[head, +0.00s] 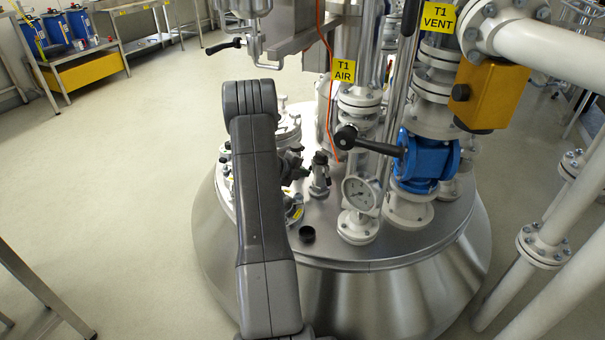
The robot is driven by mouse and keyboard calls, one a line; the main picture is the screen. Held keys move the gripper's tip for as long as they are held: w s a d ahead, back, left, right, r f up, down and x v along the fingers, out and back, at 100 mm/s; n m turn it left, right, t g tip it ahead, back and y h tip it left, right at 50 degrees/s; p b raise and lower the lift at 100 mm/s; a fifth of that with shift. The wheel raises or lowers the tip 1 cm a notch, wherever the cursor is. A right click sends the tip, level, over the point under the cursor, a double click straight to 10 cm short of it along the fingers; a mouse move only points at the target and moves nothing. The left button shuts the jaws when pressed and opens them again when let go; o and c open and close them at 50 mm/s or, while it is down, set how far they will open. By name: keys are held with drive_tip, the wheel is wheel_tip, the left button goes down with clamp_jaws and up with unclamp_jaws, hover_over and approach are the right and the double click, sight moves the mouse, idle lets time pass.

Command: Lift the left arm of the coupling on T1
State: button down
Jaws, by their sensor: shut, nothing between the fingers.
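My gripper (300,170) shows as a small dark shape just left of the fitting, partly hidden behind my arm. It appears shut and empty. I cannot tell whether it touches the fitting.
A black cap (307,233) lies on the lid. A gauge (359,194), a black-handled valve (370,142) and a blue valve (425,160) stand to the right. White pipes (545,245) crowd the right side.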

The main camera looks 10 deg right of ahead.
sight(288, 191)
drive_tip(key=shift+f, duration=0.45)
drive_tip(key=s+a, duration=0.1)
drive_tip(key=a, duration=0.1)
drive_tip(key=s+a+p, duration=0.1)
drive_tip(key=s+a, duration=0.1)
drive_tip(key=a, duration=0.1)
drive_tip(key=shift+s+a+f, duration=0.1)
drive_tip(key=shift+a, duration=0.25)
drive_tip(key=shift+s+a+p, duration=0.15)
drive_tip(key=shift+a+p, duration=0.1)
drive_tip(key=shift+p, duration=0.05)
drive_tip(key=shift+d+r, duration=0.1)
drive_tip(key=shift+r, duration=0.1)
